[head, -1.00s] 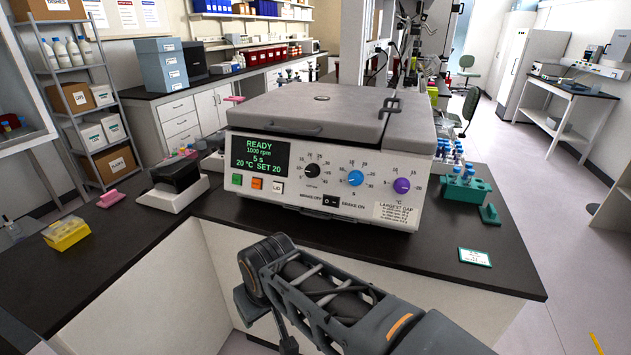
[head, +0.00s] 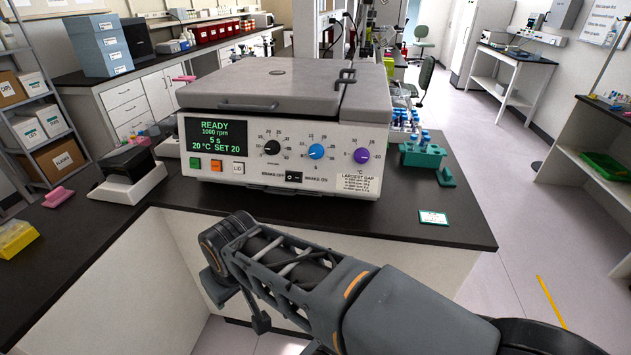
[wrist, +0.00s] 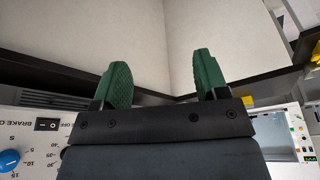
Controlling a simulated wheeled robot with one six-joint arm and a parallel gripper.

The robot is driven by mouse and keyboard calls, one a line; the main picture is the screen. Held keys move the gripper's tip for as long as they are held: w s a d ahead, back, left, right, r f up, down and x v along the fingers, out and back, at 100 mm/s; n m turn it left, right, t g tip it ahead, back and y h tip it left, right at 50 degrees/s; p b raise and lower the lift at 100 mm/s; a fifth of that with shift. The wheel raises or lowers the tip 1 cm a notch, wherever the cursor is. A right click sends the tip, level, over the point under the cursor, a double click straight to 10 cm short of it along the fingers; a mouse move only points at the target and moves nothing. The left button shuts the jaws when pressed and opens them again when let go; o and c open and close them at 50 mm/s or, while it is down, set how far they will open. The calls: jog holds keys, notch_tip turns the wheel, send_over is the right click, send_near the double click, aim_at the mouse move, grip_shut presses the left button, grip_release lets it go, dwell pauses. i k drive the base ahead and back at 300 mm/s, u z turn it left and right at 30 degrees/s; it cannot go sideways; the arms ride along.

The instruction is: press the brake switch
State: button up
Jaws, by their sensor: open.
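The brake switch (head: 293,177) is a small black rocker low on the front panel of the white cell processor (head: 215,103), between the printed words BRAKE OFF and BRAKE ON. In the wrist view the switch (wrist: 47,125) appears upside down at the lower left, beside a blue knob. My gripper (wrist: 162,78) shows two green fingers spread apart with nothing between them. The fingers are apart from the switch, with the cabinet front and counter edge behind them. In the head view my arm is in front of the counter, below the processor, and I cannot make out the fingertips.
The processor's lid is down and its screen (head: 217,135) reads READY. A teal tube rack (head: 422,155) and a small card (head: 433,217) lie right of it on the dark counter. A black-and-white device (head: 128,180) stands left. Floor is open at right.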

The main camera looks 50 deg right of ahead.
aim_at(290, 176)
jog(key=z, duration=2.1)
jog(key=k, duration=1.35)
jog(key=u, duration=1.15)
jog(key=i, duration=1.35)
jog(key=z, duration=0.6)
